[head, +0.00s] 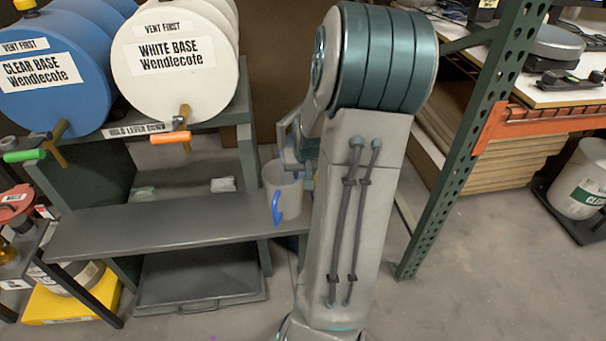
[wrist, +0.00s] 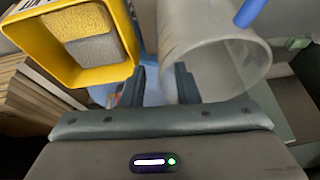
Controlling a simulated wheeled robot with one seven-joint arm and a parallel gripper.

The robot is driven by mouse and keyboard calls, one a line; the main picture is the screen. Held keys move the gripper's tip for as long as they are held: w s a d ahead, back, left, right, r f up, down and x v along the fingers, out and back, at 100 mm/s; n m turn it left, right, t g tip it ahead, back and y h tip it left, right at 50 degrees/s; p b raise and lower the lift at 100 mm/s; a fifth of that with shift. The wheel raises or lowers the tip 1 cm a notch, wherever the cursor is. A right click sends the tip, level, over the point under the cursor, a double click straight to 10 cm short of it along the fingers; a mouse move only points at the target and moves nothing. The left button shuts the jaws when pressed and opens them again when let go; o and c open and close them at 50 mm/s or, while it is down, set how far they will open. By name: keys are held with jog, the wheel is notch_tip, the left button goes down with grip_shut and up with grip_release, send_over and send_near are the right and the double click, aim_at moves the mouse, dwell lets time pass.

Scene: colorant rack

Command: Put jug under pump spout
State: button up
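The jug (head: 285,187) is a translucent grey cup with a blue handle. In the head view it appears upright near the right end of the dark bench, just left of my arm; the arm's lower link hides what is behind it. In the wrist view the jug (wrist: 225,50) fills the upper right, its mouth facing the camera. My gripper (wrist: 160,85) has its two dark fingers apart, with the right finger overlapping the jug's left side. I cannot tell whether it touches. Pump spouts show on a blue drum (head: 50,85) and on a white drum (head: 180,80), whose tap (head: 183,125) has an orange handle.
The dark bench (head: 150,235) lies below the drums, and its middle is clear. A yellow box (wrist: 85,75) with sponge-like pads is close left of my gripper in the wrist view. A green perforated post (head: 475,140) and a shelf stand at right.

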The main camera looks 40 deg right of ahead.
jog(key=p+v, duration=0.3)
jog(key=v, duration=0.5)
jog(key=s+a+r+n, duration=0.2)
jog(key=s+a, duration=0.1)
jog(key=a, duration=0.6)
jog(key=s+a+r+n+g+y, duration=0.1)
jog(key=s+a+r+n, duration=0.1)
jog(key=a, duration=0.7)
jog(key=s+a+r+n+g+y, duration=0.1)
jog(key=s+a+r+n, duration=0.2)
jog(key=a, duration=0.6)
jog(key=shift+s, duration=0.9)
jog(key=shift+d, duration=0.1)
